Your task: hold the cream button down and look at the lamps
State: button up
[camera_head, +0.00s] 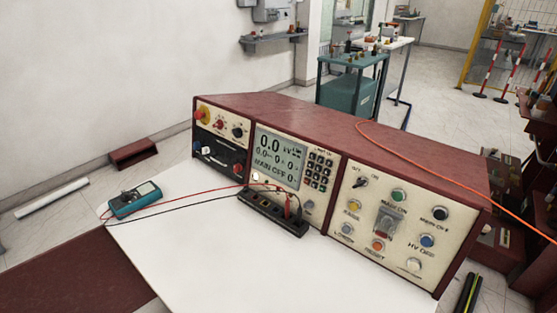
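The maroon control console (350,140) stands on a white table top. Its right panel (365,232) carries several round buttons or lamps. A pale cream one (413,265) sits at the panel's lower right. The others include yellow (354,206), green (398,195), black (440,213), blue (427,241), orange-red (378,246) and pale grey (347,228). I cannot tell which are lamps or whether any is lit. The middle display (278,158) reads 0.0 and what looks like MAIN OFF. My gripper is not in view; nothing touches the panel.
A teal multimeter (135,198) lies on the white table (250,270), with red and black leads running to a black terminal block (272,213) before the console. An orange cable (450,178) crosses the console's top. A teal cart (352,88) stands behind.

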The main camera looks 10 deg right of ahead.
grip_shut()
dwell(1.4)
